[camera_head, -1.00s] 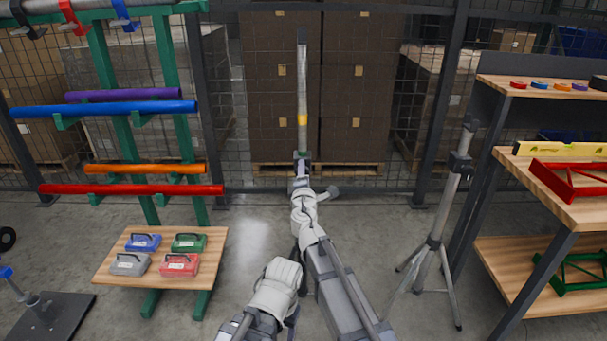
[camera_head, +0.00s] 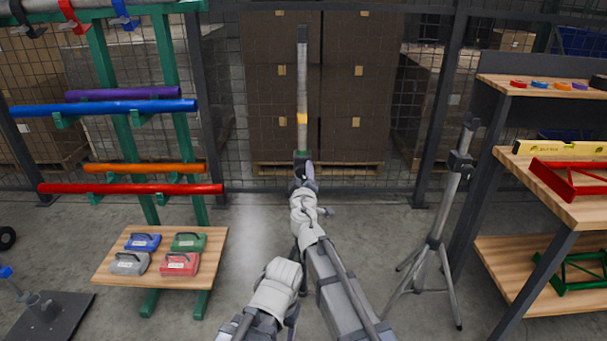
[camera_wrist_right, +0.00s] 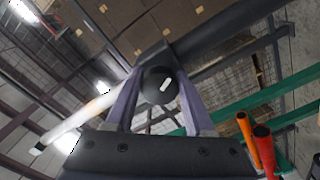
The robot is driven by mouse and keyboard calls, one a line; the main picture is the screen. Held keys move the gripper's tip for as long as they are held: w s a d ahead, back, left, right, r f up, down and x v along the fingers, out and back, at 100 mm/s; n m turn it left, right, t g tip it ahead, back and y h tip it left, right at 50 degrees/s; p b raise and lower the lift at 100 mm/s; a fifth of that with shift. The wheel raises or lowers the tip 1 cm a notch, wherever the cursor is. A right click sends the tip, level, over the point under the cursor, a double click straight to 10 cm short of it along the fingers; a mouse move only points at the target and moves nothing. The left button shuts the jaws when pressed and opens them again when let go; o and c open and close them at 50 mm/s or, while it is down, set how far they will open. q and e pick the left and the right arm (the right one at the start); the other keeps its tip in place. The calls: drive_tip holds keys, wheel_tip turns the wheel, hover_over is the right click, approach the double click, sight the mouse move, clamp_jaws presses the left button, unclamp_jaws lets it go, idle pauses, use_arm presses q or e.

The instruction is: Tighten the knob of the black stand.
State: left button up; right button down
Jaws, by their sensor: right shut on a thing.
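The black stand's upright pole (camera_head: 302,88) rises ahead at the centre of the head view, dark at the top with a yellow band lower down. Its dark collar (camera_head: 300,156) is at my right gripper (camera_head: 304,177). In the right wrist view, the round black knob (camera_wrist_right: 157,91) with a white mark sits between the two fingers of my right gripper (camera_wrist_right: 158,78), which is shut on it. The stand's black tube (camera_wrist_right: 222,36) runs behind the knob. My arm hides the stand's lower part in the head view. My left gripper is not in view.
A grey tripod (camera_head: 435,240) stands to the right, beside a wooden shelf unit (camera_head: 545,90). A wire fence is behind the stand.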

drive_tip(key=shift+m, duration=1.7)
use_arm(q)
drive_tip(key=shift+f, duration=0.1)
use_arm(e)
drive_tip(key=shift+s, duration=0.1)
drive_tip(key=shift+c, duration=1.3)
unclamp_jaws()
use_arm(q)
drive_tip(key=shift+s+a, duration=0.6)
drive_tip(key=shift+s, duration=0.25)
use_arm(e)
drive_tip(key=s, duration=0.7)
drive_tip(key=shift+s, duration=0.35)
drive_tip(key=shift+m, duration=0.3)
